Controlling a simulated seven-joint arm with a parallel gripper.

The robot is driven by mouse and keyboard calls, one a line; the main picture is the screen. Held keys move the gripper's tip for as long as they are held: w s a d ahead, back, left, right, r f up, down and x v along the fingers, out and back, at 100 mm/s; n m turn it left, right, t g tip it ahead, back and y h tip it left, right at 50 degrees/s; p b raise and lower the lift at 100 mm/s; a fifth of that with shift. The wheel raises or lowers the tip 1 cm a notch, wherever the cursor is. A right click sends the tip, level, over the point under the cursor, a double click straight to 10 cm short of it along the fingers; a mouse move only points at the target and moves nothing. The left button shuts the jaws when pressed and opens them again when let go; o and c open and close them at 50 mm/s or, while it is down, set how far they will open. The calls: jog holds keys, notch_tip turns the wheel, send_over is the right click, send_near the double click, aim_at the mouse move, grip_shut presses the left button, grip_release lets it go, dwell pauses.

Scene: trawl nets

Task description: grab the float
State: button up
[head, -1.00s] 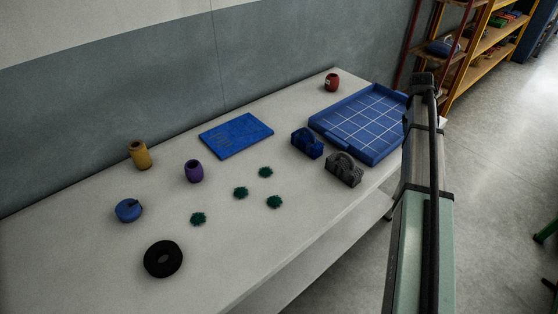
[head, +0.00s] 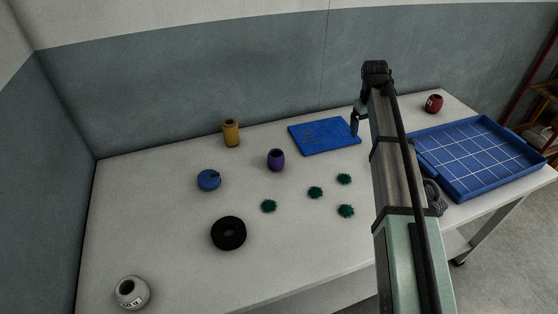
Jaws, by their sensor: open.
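Several float-like pieces with openings stand on the table; I cannot tell which one is meant. A pale grey round one (head: 132,292) with a dark opening and a marked label is at the near left corner. A purple barrel-shaped one (head: 276,160) is mid-table, a yellow-brown cylinder (head: 231,133) stands near the wall, and a dark red one (head: 433,104) is at the far right. My gripper (head: 355,127) shows small beside my arm, over the right end of the blue board. It is open and apart from all of these pieces.
A black ring (head: 229,233), a blue round piece (head: 209,180) and several green tufts (head: 315,192) lie on the table (head: 170,235). The blue board (head: 318,138) and gridded blue tray (head: 482,160) are farther right. My arm hides part of the table.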

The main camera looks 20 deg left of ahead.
jog(key=s+a+r+n, duration=0.1)
jog(key=s+a+n, duration=0.35)
jog(key=a, duration=0.85)
jog(key=n+g+y, duration=0.1)
jog(key=n, duration=0.2)
send_near(276, 160)
notch_tip(276, 160, up, 2)
jog(key=w+a, duration=0.2)
jog(key=w, duration=0.1)
jog(key=shift+m, duration=0.25)
jog(key=f, duration=1.3)
jog(key=shift+s+d+f, duration=0.15)
jog(key=shift+s+d, duration=0.05)
jog(key=shift+d, duration=0.15)
jog(key=shift+c, duration=0.2)
jog(key=c, duration=1.1)
